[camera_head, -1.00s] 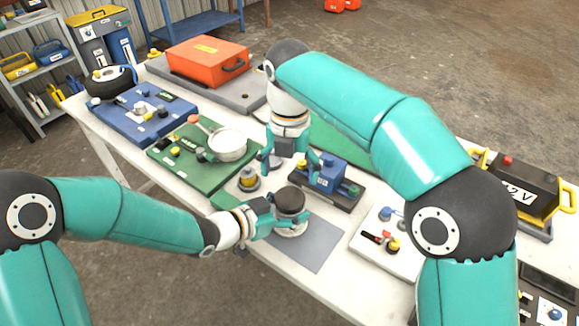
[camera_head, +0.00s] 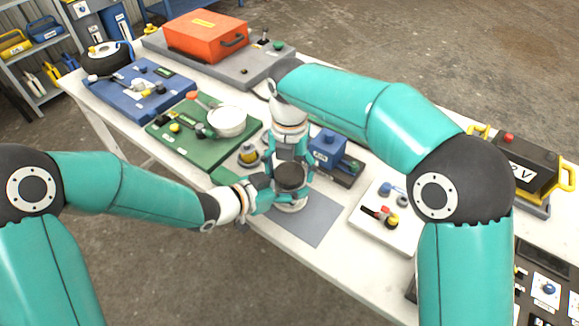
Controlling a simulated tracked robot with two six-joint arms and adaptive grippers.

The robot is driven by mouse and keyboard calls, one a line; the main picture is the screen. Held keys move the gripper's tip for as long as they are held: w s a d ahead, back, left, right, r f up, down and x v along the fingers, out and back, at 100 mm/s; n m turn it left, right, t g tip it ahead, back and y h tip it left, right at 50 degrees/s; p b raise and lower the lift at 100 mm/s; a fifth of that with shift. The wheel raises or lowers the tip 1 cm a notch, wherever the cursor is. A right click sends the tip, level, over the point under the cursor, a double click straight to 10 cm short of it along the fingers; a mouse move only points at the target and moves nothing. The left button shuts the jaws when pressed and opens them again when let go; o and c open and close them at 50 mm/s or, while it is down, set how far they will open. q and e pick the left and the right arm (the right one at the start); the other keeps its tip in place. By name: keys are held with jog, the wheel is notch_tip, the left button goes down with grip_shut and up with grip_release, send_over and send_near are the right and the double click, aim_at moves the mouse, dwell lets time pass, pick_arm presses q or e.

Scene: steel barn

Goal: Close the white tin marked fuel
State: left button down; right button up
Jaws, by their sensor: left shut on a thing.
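The white tin (camera_head: 291,206) stands on the grey mat near the table's front edge. Its round dark top (camera_head: 291,177) faces up; no lettering is readable, and I cannot tell how the top is seated. My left gripper (camera_head: 270,196) is shut on the tin from the left side. My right gripper (camera_head: 291,168) points down directly over the tin, its fingers apart at either side of the dark top. I cannot tell whether they touch it.
The grey mat (camera_head: 312,228) has bare room to the right. A green board (camera_head: 170,150) with a pan (camera_head: 226,121) lies left; a white board (camera_head: 372,232) lies right.

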jog(key=c, duration=0.9)
jog(key=m, duration=1)
jog(key=shift+f, duration=0.1)
jog(key=o, duration=1.3)
